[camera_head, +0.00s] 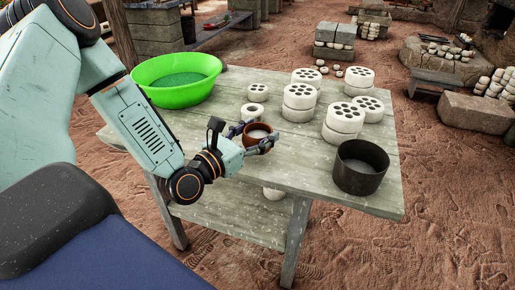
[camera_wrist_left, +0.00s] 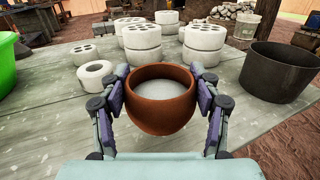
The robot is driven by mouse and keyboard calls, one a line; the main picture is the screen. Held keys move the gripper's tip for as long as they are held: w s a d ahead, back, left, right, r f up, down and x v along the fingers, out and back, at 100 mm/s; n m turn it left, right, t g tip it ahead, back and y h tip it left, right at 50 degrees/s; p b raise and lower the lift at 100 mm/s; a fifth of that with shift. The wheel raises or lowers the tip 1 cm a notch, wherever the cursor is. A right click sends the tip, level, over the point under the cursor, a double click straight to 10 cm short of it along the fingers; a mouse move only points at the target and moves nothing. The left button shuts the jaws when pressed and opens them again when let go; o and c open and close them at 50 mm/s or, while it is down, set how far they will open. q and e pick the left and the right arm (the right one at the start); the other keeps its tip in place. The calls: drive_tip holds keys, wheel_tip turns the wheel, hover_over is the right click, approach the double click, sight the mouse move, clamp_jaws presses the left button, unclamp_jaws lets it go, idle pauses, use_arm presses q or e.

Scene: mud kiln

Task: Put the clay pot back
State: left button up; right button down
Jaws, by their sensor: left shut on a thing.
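The clay pot (camera_head: 258,137) is a small brown bowl with pale contents, over the wooden table (camera_head: 225,160). In the left wrist view the pot (camera_wrist_left: 161,112) sits upright between the fingers. My left gripper (camera_head: 259,139) is shut on the pot, one finger on each side, as the left wrist view also shows (camera_wrist_left: 162,100). I cannot tell whether the pot's base touches the tabletop. My right gripper is not in view.
A green basin (camera_head: 178,94) stands at the table's back left. White perforated discs, some stacked (camera_head: 299,103), stand behind the pot. A dark metal pot (camera_head: 358,178) stands at the right front. Bare tabletop lies between the clay pot and the dark pot.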

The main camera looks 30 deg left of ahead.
use_arm(q)
wheel_tip(320, 180, down, 4)
drive_tip(key=shift+w+r+b, duration=0.1)
drive_tip(key=shift+w+b, duration=0.05)
drive_tip(key=shift+b, duration=0.8)
drive_tip(key=shift+r, duration=0.15)
drive_tip(key=o, duration=1.6)
